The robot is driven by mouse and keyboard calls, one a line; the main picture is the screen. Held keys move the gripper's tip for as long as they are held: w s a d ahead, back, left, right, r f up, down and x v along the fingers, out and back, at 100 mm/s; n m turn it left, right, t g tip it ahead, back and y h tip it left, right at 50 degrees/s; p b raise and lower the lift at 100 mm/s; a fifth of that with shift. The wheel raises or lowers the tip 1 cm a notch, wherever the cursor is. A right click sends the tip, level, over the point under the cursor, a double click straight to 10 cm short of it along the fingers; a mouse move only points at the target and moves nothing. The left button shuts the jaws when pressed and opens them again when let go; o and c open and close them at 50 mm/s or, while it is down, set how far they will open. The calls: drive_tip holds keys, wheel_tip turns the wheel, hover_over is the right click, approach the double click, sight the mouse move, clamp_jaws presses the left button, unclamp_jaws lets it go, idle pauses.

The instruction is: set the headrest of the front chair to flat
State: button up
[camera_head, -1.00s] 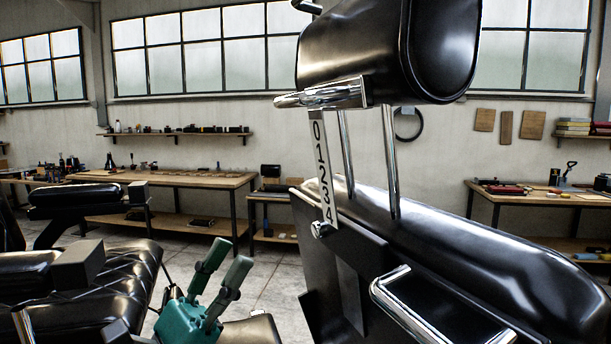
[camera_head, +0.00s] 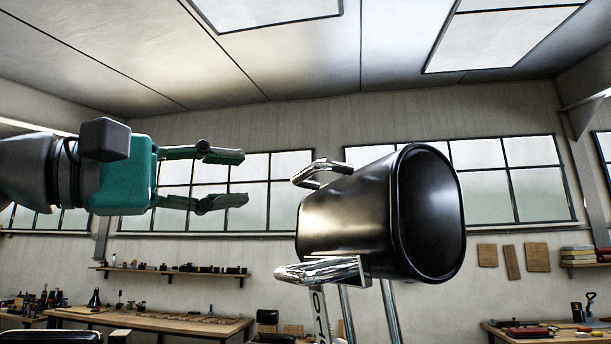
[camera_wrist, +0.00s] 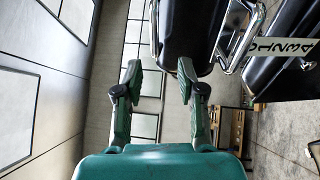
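The black padded headrest (camera_head: 345,218) stands on chrome posts (camera_head: 390,310) above the chair. A chrome handle (camera_head: 322,170) rises at its upper left and a chrome lever (camera_head: 315,271) sticks out at its lower left. The numbered scale (camera_head: 319,312) shows below; the picture edge cuts it off. My green gripper (camera_head: 225,178) is left of the headrest, pointing right, its fingers apart and empty. In the wrist view my gripper (camera_wrist: 157,85) is open, with the headrest (camera_wrist: 190,35) ahead of it and the scale (camera_wrist: 282,47) at right. The chair back is mostly hidden in the head view.
A wall shelf (camera_head: 170,272) and a workbench (camera_head: 150,322) stand behind at the left. Another bench (camera_head: 550,335) is at the right. The air between my gripper and the headrest looks clear in the head view.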

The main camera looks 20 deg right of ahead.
sight(301, 174)
drive_tip(key=d, duration=0.3)
drive_tip(key=d+r, duration=0.1)
drive_tip(key=d, duration=0.3)
drive_tip(key=w+d+r, duration=0.1)
drive_tip(key=d, duration=0.2)
drive_tip(key=shift+d, duration=0.4)
clamp_jaws()
